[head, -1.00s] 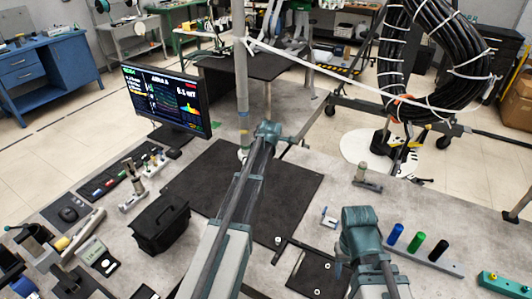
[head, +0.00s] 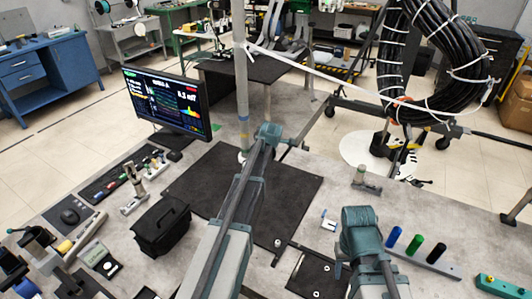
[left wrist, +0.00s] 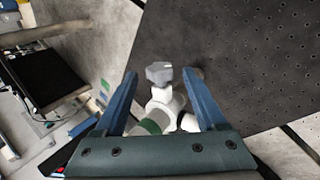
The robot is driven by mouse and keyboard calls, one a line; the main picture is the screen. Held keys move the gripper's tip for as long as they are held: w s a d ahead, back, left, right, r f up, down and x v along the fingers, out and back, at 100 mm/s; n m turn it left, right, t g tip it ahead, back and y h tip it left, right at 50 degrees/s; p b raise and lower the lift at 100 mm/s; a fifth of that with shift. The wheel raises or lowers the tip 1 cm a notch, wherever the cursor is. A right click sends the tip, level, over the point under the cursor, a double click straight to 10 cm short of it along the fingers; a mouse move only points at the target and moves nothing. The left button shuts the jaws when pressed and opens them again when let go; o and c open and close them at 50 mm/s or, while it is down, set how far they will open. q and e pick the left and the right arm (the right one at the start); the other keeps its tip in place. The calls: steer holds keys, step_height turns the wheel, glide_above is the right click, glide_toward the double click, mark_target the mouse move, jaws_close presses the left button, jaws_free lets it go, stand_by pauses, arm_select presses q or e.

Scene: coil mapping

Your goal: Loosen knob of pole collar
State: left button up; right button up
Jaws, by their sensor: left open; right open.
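The upright pole (head: 242,90) rises at the middle of the head view, with coloured bands low on it. The collar is a small white part (head: 243,156) low on the pole, mostly hidden by my left arm. In the left wrist view, the white collar (left wrist: 163,100) and its grey lobed knob (left wrist: 158,73) lie between the two blue fingers of my left gripper (left wrist: 162,82). The gripper is open, with gaps seen on both sides of the knob. My right gripper (head: 338,268) is open over the front of the table, pointing down, partly hidden by its arm.
A dark perforated plate (head: 290,185) lies under the pole. A monitor (head: 166,100) stands left of it, and a black case (head: 160,225) sits in front. A small stand (head: 362,180) and a rack with blue, green and black pegs (head: 425,258) are at right.

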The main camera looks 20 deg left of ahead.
arm_select(q)
steer(key=p+v, duration=0.9)
steer(key=v, duration=0.2)
steer(key=shift+s+r, duration=0.2)
steer(key=shift+r, duration=0.1)
steer(key=shift+d, duration=0.15)
steer(key=w+a+r+g+h+p, duration=0.2)
steer(key=w+a+g+h+p, duration=0.1)
steer(key=w+g+p, duration=0.3)
steer(key=shift+w+a+r+g, duration=0.3)
steer(key=shift+w+a, duration=0.6)
steer(key=shift+w, duration=0.15)
steer(key=shift+f, duration=0.1)
